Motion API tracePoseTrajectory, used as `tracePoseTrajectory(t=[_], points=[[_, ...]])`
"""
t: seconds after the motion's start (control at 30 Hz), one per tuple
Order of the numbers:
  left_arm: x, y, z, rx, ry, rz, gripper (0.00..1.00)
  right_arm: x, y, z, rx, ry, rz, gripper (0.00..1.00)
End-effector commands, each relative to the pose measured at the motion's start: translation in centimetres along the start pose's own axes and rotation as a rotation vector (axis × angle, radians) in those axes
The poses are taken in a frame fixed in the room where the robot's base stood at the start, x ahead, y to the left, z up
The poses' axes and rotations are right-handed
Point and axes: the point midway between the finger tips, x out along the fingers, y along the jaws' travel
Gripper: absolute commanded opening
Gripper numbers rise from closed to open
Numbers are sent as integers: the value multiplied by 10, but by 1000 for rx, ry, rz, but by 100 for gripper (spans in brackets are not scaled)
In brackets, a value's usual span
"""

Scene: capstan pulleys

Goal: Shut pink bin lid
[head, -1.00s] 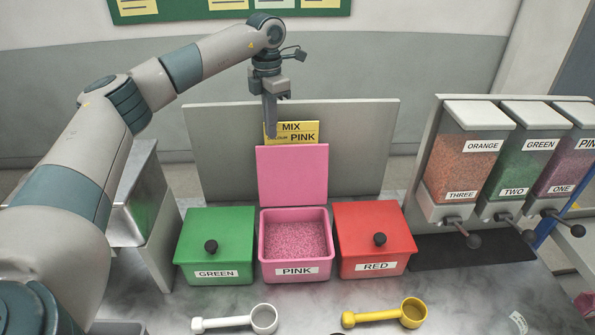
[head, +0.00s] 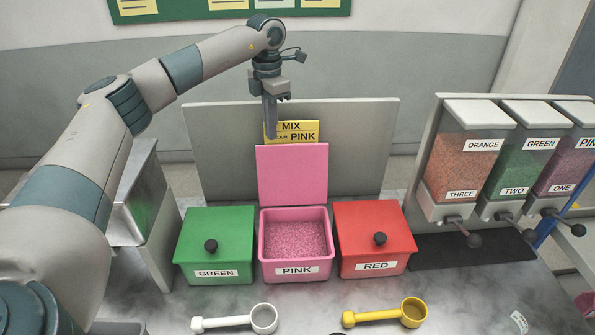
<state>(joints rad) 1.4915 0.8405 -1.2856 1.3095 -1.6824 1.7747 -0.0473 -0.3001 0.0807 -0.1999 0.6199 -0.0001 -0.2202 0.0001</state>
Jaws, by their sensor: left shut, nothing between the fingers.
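The pink bin (head: 296,268) stands in the middle of the bench with pink granules inside. Its pink lid (head: 292,175) is open and stands upright at the bin's back edge. My left gripper (head: 271,134) is shut and empty, pointing down above the top edge of the lid, in front of the yellow sign (head: 303,131). It looks apart from the lid, though its depth relative to the lid is hard to tell. My right gripper is not in view.
A closed green bin (head: 215,250) and a closed red bin (head: 374,240) flank the pink one. A grey panel (head: 220,150) rises behind them. White (head: 262,319) and yellow (head: 412,312) scoops lie in front. Dispensers (head: 465,160) stand at the right.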

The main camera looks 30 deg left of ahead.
Motion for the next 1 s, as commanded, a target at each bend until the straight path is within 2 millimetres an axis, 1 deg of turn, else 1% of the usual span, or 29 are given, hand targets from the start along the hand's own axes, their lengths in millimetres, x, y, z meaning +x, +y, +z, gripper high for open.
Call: tracePoseTrajectory(t=[0.03,0.2,0.4,0.83,1.0], points=[[7,0,0,0,1,0,0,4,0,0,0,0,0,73],[24,0,0,0,1,0,0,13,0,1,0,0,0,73],[38,0,0,0,0,0,0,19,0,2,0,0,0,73],[40,0,0,0,0,0,0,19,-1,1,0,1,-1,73],[42,-8,-5,1,0,0,0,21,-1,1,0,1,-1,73]])
